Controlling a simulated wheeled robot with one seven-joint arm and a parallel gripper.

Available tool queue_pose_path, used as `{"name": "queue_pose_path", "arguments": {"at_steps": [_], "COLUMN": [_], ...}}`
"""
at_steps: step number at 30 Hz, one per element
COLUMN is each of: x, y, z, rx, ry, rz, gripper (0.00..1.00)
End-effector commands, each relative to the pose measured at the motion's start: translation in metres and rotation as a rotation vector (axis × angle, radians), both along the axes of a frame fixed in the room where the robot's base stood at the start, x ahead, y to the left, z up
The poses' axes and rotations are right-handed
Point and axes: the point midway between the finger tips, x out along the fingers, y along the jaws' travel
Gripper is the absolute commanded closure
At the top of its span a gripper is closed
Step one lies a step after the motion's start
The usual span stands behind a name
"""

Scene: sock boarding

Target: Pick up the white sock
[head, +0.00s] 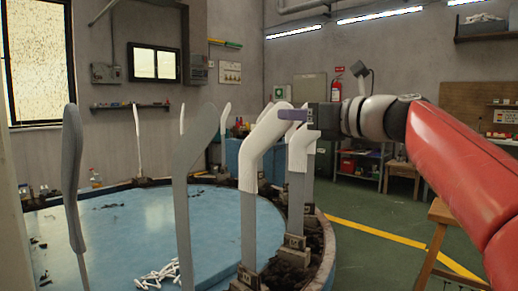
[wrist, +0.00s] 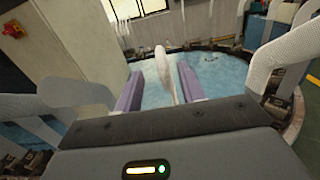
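A white sock (head: 262,140) covers the upper part of a grey upright board (head: 248,225) at the rim of the round table in the head view. My gripper (head: 294,114) reaches in from the right, its purple fingers level with the sock's bent toe. In the wrist view my gripper (wrist: 160,88) is open. A narrow white shape (wrist: 163,68), apparently the sock's toe, shows between the fingers, with a gap on each side. I cannot tell whether a finger touches it. A second white sock (head: 302,148) is on the board just behind.
Boards ring the blue table (head: 120,225), including a bare grey one (head: 190,165) and one with a dark grey cover (head: 72,170). Small white pieces (head: 160,274) lie on the table. A wooden stool (head: 440,235) stands at the right. Green floor is open beyond the table.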

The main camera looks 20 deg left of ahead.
Motion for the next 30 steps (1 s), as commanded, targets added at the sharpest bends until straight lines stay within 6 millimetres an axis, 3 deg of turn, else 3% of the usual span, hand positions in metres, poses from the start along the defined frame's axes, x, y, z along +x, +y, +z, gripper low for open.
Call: {"name": "queue_pose_path", "arguments": {"at_steps": [12,21,30], "x": [0.024,0.026,0.026], "y": [0.049,0.053,0.053], "z": [-0.002,-0.002,-0.002], "rx": [-0.003,-0.002,-0.002], "ry": [-0.001,-0.002,-0.002], "rz": [0.001,-0.002,-0.002], "gripper": [0.61,0.61,0.99]}}
